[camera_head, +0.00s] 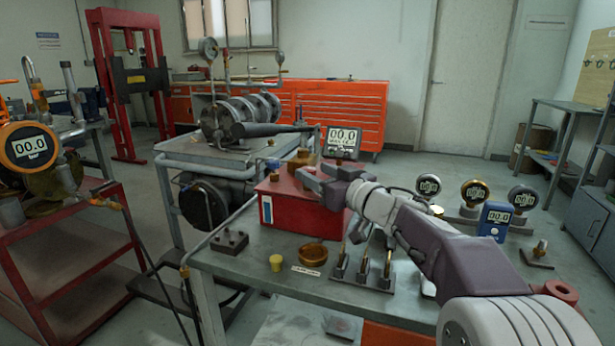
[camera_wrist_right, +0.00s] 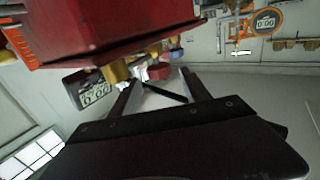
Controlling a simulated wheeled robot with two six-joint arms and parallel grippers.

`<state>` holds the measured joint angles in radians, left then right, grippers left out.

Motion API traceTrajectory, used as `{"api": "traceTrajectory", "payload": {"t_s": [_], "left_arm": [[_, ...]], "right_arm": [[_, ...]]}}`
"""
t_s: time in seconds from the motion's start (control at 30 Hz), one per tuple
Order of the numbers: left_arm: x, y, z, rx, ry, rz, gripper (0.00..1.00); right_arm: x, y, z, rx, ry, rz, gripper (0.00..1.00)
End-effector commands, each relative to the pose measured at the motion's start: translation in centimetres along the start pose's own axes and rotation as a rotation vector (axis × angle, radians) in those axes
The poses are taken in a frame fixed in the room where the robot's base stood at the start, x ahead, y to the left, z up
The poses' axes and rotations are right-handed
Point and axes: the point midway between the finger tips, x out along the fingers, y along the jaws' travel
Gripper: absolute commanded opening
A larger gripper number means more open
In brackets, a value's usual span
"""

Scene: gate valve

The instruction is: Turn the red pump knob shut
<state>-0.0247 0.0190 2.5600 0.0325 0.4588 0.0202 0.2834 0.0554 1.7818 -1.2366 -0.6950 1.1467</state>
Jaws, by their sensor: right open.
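The red pump box (camera_head: 285,212) stands on the grey workbench, with brass fittings on top; its red body also fills the top of the right wrist view (camera_wrist_right: 110,25). A small red knob (camera_wrist_right: 158,71) shows in the right wrist view beside the brass fittings, just beyond and between my fingertips. I cannot make it out in the head view, where my gripper covers that area. My right gripper (camera_head: 313,178) is open over the pump's top; its two fingers (camera_wrist_right: 160,83) are apart with nothing seen held. My left gripper is not in view.
A digital gauge display (camera_head: 342,140) stands close behind my gripper. Loose gauges (camera_head: 474,193), a blue meter (camera_head: 495,220), a brass dish (camera_head: 313,254) and a yellow cap (camera_head: 276,262) lie on the workbench (camera_head: 225,262). A valve rig stands behind left.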

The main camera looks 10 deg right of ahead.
Motion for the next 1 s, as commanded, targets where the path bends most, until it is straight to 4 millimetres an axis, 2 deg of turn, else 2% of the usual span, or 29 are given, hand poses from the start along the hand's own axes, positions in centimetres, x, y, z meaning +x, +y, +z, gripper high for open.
{"api": "traceTrajectory", "payload": {"t_s": [0.1, 0.2, 0.5, 0.53, 0.7, 0.73, 1.0], "left_arm": [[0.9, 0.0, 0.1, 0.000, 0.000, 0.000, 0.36], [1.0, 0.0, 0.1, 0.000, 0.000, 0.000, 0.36], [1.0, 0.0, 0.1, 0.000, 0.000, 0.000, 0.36], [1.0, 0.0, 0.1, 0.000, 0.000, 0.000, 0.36], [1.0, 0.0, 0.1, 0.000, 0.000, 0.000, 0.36], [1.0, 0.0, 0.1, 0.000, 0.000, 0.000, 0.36], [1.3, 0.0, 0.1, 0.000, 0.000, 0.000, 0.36]], "right_arm": [[2.2, -0.1, 0.3, -0.001, 0.000, -0.002, 0.55], [3.3, 0.0, 0.1, 0.000, 0.000, -0.001, 0.55], [3.8, 0.0, 0.0, 0.000, 0.000, 0.000, 0.55], [3.8, 0.0, 0.0, 0.000, 0.000, 0.000, 0.52], [3.8, 0.0, 0.0, 0.000, 0.000, 0.000, 0.05], [3.8, 0.0, 0.0, 0.000, 0.000, 0.000, 0.00], [3.9, -0.1, 0.0, -0.002, 0.004, 0.025, 0.00]]}}
